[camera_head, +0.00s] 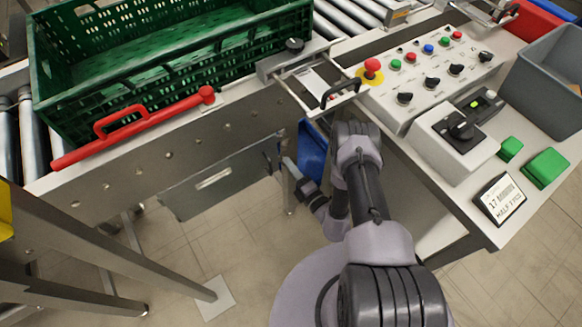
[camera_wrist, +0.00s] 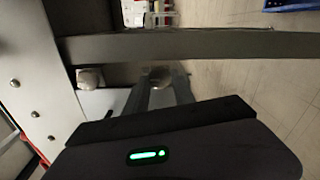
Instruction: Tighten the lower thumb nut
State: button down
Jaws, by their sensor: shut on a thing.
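My gripper (camera_head: 287,165) is low beside the conveyor, at the right end of a hanging grey metal panel (camera_head: 215,178). In the wrist view my gripper (camera_wrist: 160,82) has its two fingers closed around a small rounded grey knob, which looks like the lower thumb nut (camera_wrist: 160,73). Its lower part is hidden between the fingers. A second pale rounded knob (camera_wrist: 90,78), likely the upper thumb nut, sits to the left, nearer the conveyor frame, and is apart from the fingers. In the head view both knobs are too small or hidden to make out.
A grey metal bar (camera_wrist: 200,45) crosses the wrist view just beyond the fingertips. The conveyor's side frame (camera_head: 170,140) carries a green crate (camera_head: 140,105) and a red handle (camera_head: 130,127). A blue bin (camera_head: 312,150) is close behind my gripper. A control desk (camera_head: 410,100) stands to the right.

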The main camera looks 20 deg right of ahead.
jog(key=shift+r, duration=0.1)
dwell(0.4)
jog(key=c, duration=1.1)
grip_release()
jog(key=shift+w, duration=0.1)
jog(key=shift+o, duration=0.2)
